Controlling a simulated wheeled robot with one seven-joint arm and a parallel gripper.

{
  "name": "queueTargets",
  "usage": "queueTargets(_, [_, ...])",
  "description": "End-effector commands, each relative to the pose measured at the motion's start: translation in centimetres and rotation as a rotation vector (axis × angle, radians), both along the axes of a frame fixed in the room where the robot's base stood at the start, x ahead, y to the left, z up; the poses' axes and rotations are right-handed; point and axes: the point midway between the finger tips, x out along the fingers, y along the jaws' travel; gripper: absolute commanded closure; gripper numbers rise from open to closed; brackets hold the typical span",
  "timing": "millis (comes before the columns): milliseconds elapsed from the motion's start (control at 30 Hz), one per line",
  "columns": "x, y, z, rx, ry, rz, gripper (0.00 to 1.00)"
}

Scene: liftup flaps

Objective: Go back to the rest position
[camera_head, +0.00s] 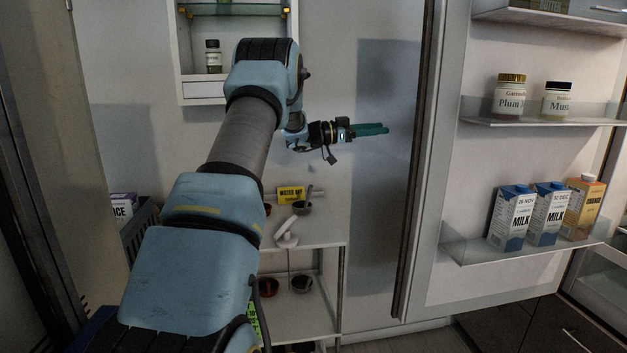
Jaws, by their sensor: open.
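My gripper (372,130) is at the upper middle of the head view, at the end of my blue and grey arm. Its teal fingers point right, toward the grey panel edge. Nothing shows between the fingers, and it appears apart from the things around it. The fingers are seen from the side, so the gap between them is small in this view. My arm rises from the lower left and bends at the top before the gripper. It hides part of the shelving behind it.
An open fridge door (440,240) stands at the right, bearing jars, milk cartons (511,215) and an orange carton (582,207). A wall cabinet (187,60) holds a small bottle (213,57). A shelf unit (325,235) with bowls and a yellow sign (290,195) stands below my gripper.

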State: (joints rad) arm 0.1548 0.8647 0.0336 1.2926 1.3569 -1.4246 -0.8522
Motion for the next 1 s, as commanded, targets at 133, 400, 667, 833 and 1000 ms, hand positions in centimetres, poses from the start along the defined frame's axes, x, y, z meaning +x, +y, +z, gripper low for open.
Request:
queueTargets(133, [3.0,3.1,1.4,0.032,0.019,0.342,0.53])
queueTargets(400, [2.4,13.0,-2.0,0.247,0.207,0.879,0.53])
queueTargets(667, [-7.3,21.9,-9.1,0.553,0.52,1.17,0.53])
queueTargets(833, [-15.8,25.3,-13.0,0.732,0.73,1.234,0.53])
queueTargets(1000, [-24.9,27.2,-16.0,0.891,0.944,1.234,0.53])
